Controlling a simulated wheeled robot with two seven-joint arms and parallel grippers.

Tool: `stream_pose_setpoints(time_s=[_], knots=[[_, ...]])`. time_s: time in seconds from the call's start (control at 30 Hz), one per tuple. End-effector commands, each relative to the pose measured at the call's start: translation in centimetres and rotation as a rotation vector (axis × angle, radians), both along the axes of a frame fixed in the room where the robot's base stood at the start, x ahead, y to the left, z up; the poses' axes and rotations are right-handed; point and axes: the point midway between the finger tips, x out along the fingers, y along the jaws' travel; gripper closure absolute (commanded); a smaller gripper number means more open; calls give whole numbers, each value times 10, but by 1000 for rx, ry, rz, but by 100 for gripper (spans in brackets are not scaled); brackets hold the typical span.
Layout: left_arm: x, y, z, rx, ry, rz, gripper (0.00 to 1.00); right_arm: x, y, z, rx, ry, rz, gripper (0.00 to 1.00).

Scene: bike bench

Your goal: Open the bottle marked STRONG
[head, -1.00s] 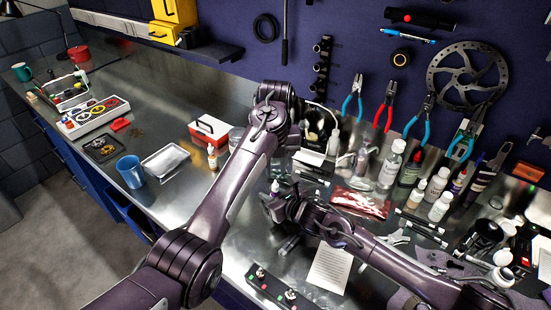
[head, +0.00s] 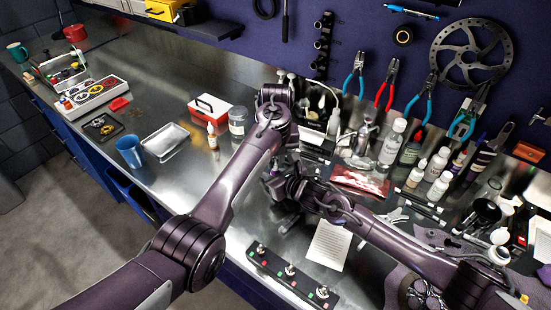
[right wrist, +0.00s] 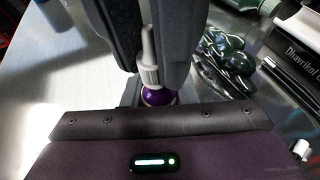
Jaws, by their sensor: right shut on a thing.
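A bottle with a tall white nozzle, a ribbed white collar and a purple body (right wrist: 157,96) stands between the two dark fingers of my right gripper (right wrist: 148,60) in the right wrist view. The gripper is shut on it. No marking on it can be read. In the head view my right gripper (head: 279,187) is over the bench near the middle, and the bottle is not clear there. My left arm crosses the bench; its wrist is at the back, and its fingers (head: 291,147) are mostly hidden, so their opening cannot be told.
Several bottles stand at right, including a tall white one (head: 392,143) and a dark green one (head: 411,150); labels are too small to read. A red packet (head: 360,181), a paper sheet (head: 329,245) and a button panel (head: 291,277) lie nearby.

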Motion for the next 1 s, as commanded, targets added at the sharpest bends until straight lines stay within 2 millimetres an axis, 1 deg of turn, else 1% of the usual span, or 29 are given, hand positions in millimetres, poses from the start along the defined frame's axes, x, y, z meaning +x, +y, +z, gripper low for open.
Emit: stream_pose_setpoints(time_s=[0.17, 0.27, 0.37, 0.6, 0.7, 0.83, 1.0], knots=[[0, 0, 0, 0, 0, 16, 100, 0, 0, 0, 1, -1, 0, 100], [0, 0, 0, -1, -1, 108, 100, 0, 0, 0, 1, -1, 0, 100], [0, 0, 0, 0, 0, 288, 100, 0, 0, 0, 1, -1, 0, 100], [0, -1, 1, 0, -1, 816, 100, 0, 0, 0, 1, -1, 1, 100], [0, -1, 1, 0, -2, 1001, 100, 0, 0, 0, 1, -1, 1, 100], [1, -1, 1, 1, -2, 1147, 100, 0, 0, 0, 1, -1, 1, 100], [1, -1, 1, 1, -2, 1192, 100, 0, 1, 0, 1, -1, 1, 100]])
